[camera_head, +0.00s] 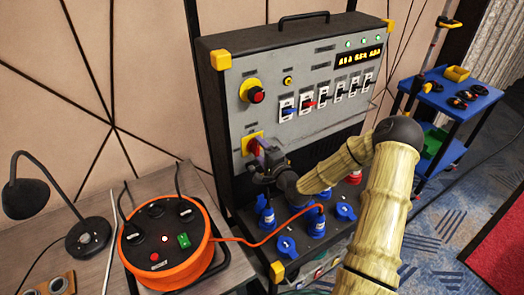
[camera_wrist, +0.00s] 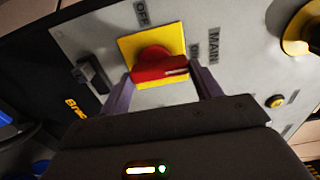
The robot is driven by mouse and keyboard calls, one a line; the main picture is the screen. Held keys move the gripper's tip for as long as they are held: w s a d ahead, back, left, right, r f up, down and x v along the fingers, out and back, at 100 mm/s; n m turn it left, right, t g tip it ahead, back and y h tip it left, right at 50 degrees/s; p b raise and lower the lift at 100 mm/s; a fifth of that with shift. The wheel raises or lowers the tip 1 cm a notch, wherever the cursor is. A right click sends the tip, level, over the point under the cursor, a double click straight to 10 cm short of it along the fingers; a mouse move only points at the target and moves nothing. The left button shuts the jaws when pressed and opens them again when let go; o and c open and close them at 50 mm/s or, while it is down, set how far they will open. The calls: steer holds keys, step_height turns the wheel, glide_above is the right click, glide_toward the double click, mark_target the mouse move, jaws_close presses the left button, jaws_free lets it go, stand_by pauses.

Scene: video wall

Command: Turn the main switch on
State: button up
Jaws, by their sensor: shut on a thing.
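The main switch is a red rotary handle (camera_wrist: 158,64) on a square yellow plate (camera_wrist: 133,43), set in the grey panel. In the wrist view an OFF label stands above the plate and a MAIN label to its right. A smaller label beside the right finger is partly hidden. The handle lies roughly sideways in this picture, with a white mark near its right end. My gripper (camera_wrist: 163,74) is shut on the handle, one finger at each end. In the head view my gripper (camera_head: 262,158) covers most of the handle, and the yellow plate (camera_head: 247,138) shows behind it.
A red button on a yellow base (camera_head: 254,93) sits above the switch. A row of breakers (camera_head: 323,98) is to its right. Blue sockets (camera_head: 285,246) with plugs are below my arm. An orange cable reel (camera_head: 165,240) and black lamp (camera_head: 85,235) stand left.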

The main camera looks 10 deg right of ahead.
steer(key=o, duration=1)
steer(key=p+v, duration=0.4)
steer(key=v, duration=1.3)
steer(key=shift+r, duration=0.1)
steer(key=shift+d, duration=0.1)
